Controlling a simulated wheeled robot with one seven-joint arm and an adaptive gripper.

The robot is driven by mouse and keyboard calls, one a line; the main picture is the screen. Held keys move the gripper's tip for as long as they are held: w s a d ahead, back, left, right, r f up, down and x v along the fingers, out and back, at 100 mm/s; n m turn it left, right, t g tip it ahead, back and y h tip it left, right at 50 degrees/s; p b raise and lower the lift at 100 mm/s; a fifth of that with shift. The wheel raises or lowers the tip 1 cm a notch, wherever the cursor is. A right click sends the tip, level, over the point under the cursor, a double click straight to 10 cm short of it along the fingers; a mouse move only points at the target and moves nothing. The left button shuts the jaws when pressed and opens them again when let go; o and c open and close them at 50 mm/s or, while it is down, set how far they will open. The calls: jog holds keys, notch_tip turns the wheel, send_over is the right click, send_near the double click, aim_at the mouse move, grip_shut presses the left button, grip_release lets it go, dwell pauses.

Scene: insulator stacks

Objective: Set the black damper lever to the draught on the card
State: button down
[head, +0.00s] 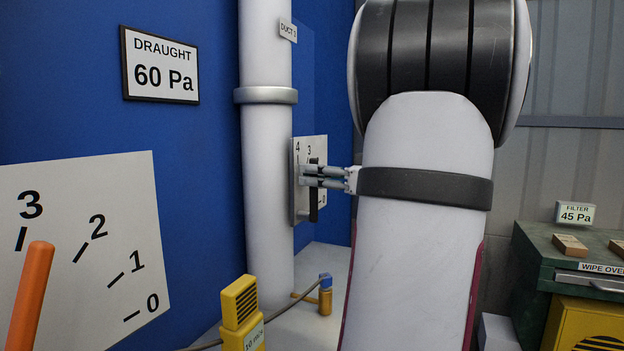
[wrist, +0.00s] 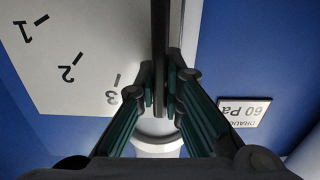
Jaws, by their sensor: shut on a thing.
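The black damper lever (head: 314,205) stands upright in front of a pale scale plate (head: 298,205) beside the white duct. The numbers 4 and 3 show near its top; other marks are partly hidden. My gripper (head: 308,176) is shut on the lever's upper part. In the wrist view the fingers (wrist: 161,90) close on both sides of the dark lever (wrist: 160,40); the plate (wrist: 75,60) shows 1, 2 and 3 upside down. The draught card (head: 161,65) reads 60 Pa; it is upside down in the wrist view (wrist: 244,111).
A larger plate (head: 110,190) at left, numbered 0 to 3, has an orange lever (head: 31,295). A yellow meter (head: 240,305) and a hose stand below. A FILTER card (head: 575,214) reading 45 Pa stands on a green bench (head: 535,250) at right. My arm fills the middle.

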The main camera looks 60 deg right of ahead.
jog(key=c, duration=1.7)
grip_release()
jog(key=s, duration=0.8)
jog(key=s+d, duration=0.1)
jog(key=s, duration=0.3)
